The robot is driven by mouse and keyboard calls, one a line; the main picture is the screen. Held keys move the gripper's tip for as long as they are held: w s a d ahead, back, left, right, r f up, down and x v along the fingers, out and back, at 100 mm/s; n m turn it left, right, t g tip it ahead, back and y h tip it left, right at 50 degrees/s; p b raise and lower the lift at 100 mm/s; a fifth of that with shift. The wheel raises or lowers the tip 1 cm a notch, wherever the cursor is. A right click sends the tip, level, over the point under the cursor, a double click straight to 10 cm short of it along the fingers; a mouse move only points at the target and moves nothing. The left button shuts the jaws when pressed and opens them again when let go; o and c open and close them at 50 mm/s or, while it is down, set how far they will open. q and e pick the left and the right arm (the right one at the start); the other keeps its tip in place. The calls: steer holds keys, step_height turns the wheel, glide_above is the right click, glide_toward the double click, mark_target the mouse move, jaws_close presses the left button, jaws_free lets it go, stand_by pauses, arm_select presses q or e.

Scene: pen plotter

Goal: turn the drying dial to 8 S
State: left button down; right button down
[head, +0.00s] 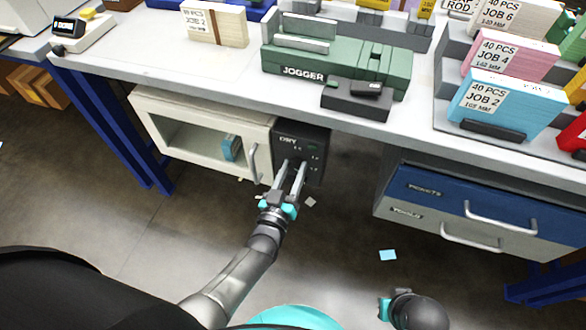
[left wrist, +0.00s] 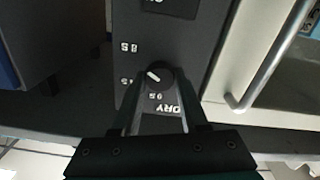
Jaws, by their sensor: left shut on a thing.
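The drying dial (left wrist: 161,76) is a round black knob with a short white pointer mark on a dark control panel (left wrist: 180,48). The left wrist view shows the panel turned over, with "0 S" below the dial, "4 S" to its left and "8 S" farther up on the left. The pointer slants toward the upper left, between the "4 S" and "8 S" labels. My left gripper (head: 292,164) is shut on the dial, one finger on each side. In the head view the fingers hide the dial. My right gripper (head: 384,309) is low in the head view, away from the panel.
The panel belongs to a cream drying cabinet (head: 198,101) under the bench, with a windowed door and a vertical handle (head: 253,163) beside the panel. A blue and grey drawer unit (head: 470,205) stands to the right. The bench top (head: 190,72) overhangs the panel. Floor in front is mostly clear.

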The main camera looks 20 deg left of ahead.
arm_select(q)
steer(key=shift+c, duration=2.1)
jaws_free()
steer(key=shift+s, duration=0.55)
steer(key=s+p, duration=0.3)
steer(key=s, duration=1.1)
steer(key=shift+a, duration=0.25)
arm_select(e)
steer(key=s+d+f, duration=0.2)
steer(key=s+f, duration=0.1)
steer(key=f, duration=0.3)
steer(key=shift+s+f, duration=0.2)
steer(key=shift+s, duration=0.05)
arm_select(q)
steer(key=shift+s, duration=0.1)
